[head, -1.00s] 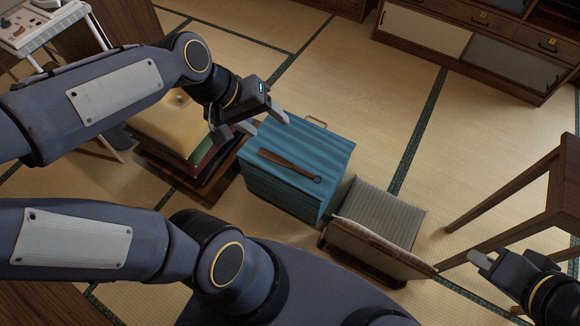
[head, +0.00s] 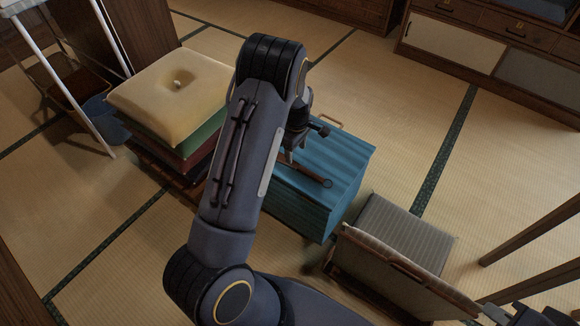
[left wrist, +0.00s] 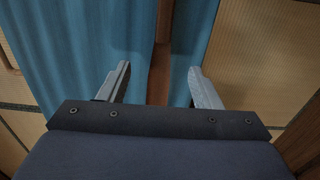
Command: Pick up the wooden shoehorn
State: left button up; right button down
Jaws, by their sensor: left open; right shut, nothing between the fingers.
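The wooden shoehorn (head: 313,174) lies flat on the blue cloth-covered box (head: 345,165); its ringed end shows, and my left arm and gripper hide the rest. My left gripper (head: 292,154) is over the box, pointing down at the shoehorn. In the left wrist view the open fingers (left wrist: 159,72) stand on either side of the brown shoehorn (left wrist: 160,65), with gaps to both. I cannot tell how far above the box the fingertips are. My right gripper (head: 492,312) is at the bottom right, partly cut off, shut and empty, away from the box.
A stack of cushions with a yellow one (head: 170,95) on top stands left of the box. A grey legless chair (head: 405,235) is close on the right. A wooden table leg (head: 530,235) stands further right. Tatami floor behind the box is clear.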

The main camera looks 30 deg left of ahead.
aim_at(294, 164)
pick_arm(q)
jog(key=f+b, duration=0.1)
jog(key=f, duration=0.3)
jog(key=f+b, duration=0.1)
jog(key=f, duration=0.1)
jog(key=shift+s+a+b, duration=0.1)
jog(key=shift+a+b, duration=0.15)
jog(key=shift+b, duration=0.1)
jog(key=shift+r, duration=0.15)
jog(key=c, duration=1.1)
jog(key=shift+o, duration=0.2)
jog(key=shift+r, duration=0.1)
